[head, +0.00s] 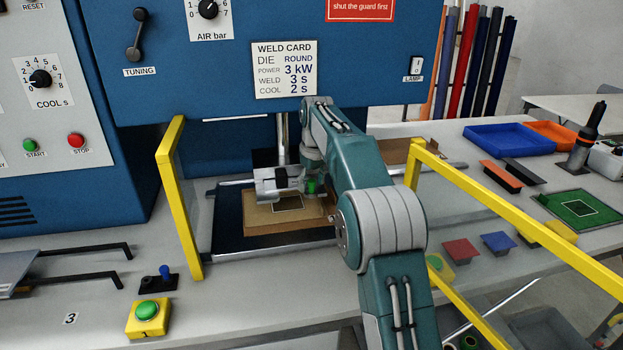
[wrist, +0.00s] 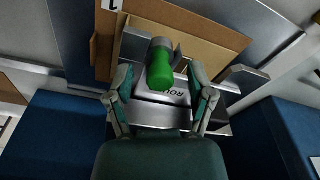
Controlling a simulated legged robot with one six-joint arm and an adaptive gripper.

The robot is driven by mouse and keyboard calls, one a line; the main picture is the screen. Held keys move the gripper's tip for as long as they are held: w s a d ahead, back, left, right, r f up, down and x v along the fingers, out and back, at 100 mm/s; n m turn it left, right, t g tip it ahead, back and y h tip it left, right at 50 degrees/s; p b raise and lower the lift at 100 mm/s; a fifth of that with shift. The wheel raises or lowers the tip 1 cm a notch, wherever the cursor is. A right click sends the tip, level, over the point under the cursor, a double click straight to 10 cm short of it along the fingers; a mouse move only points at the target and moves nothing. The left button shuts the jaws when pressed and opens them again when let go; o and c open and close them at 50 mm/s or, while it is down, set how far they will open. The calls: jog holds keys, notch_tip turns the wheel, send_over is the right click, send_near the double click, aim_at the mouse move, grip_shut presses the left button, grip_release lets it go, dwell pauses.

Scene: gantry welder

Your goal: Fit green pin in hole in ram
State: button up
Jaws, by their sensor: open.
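The green pin (wrist: 160,62) lies between the two spread fingers of my gripper (wrist: 162,80) in the wrist view. The fingers are open, with a gap visible on each side of the pin. In the head view the pin (head: 311,186) shows small beside a grey metal block (head: 270,184) below the ram's upright shaft (head: 282,138). In the wrist view the block is a metal die plate (wrist: 165,112) with partly hidden lettering. The hole is hidden, and I cannot tell whether the pin sits in it. My gripper is partly hidden by my arm in the head view.
A brown board (head: 262,224) lies under the block on the dark press bed (head: 228,215). Yellow guard frames stand left (head: 178,200) and right (head: 500,210). A blue tray (head: 508,139) and several small coloured parts lie on the bench at right.

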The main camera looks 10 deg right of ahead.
jog(key=r, duration=0.9)
jog(key=shift+s+d, duration=0.2)
jog(key=shift+s, duration=0.2)
jog(key=shift+r, duration=0.7)
jog(key=s+r+m+t, duration=0.1)
jog(key=s+r, duration=0.7)
jog(key=s+m+t, duration=0.1)
jog(key=s+m, duration=0.1)
jog(key=s, duration=0.9)
jog(key=s+f+t, duration=0.1)
jog(key=s+f, duration=0.7)
jog(key=s, duration=0.3)
jog(key=s+f+m+t, duration=0.1)
jog(key=s+f, duration=0.7)
jog(key=s, duration=0.3)
jog(key=shift+a+m+h, duration=0.25)
jog(key=shift+m+h, duration=0.05)
jog(key=shift+s, duration=0.1)
